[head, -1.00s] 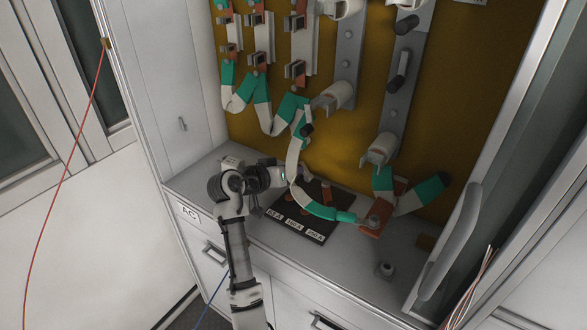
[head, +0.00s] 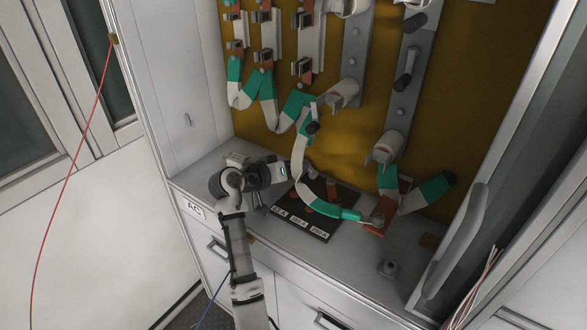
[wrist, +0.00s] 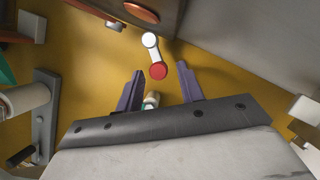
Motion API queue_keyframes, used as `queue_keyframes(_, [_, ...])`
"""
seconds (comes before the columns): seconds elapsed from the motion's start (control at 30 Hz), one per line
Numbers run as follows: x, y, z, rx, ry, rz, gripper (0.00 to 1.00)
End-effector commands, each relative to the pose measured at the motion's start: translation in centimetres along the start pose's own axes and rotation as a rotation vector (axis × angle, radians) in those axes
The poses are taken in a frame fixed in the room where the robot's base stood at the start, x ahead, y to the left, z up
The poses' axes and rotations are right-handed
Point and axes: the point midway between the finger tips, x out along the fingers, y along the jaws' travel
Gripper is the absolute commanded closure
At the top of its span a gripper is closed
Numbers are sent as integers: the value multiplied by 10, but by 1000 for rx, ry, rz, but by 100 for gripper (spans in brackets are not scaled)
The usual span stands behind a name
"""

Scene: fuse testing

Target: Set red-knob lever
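The lever shows in the wrist view, with a round red knob (wrist: 158,71) at its lower end and a short white arm (wrist: 150,42) above it. My gripper (wrist: 160,69) is open, with its two purple fingers apart. In the picture the red knob lies between the fingertips, with gaps on both sides; I cannot tell the depth between them. In the head view my gripper's end (head: 272,172) is at the left of the cabinet, above the counter and near the ochre back panel; its fingers are not clear there. The lever cannot be made out in the head view.
A black board with labelled slots (head: 308,232) lies on the counter (head: 350,250). A white-and-green strap (head: 312,198) hangs close right of my wrist. Fuse holders (head: 265,55) line the back panel. A pale small part (wrist: 151,101) shows between the finger bases.

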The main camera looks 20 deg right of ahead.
Motion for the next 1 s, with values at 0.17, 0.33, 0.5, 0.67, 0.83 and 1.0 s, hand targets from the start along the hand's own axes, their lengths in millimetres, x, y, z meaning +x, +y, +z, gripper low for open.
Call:
queue_keyframes(0.17, [0,0,0,0,-1,0,58])
queue_keyframes(0.33, [-2,0,0,1,0,0,58])
queue_keyframes(0.5, [-22,-2,1,1,3,-2,58])
queue_keyframes(0.67, [-58,-3,2,3,4,-4,58])
queue_keyframes(0.83, [-97,-2,1,3,5,-3,58])
queue_keyframes(1.0, [-124,-1,1,2,3,-2,58])
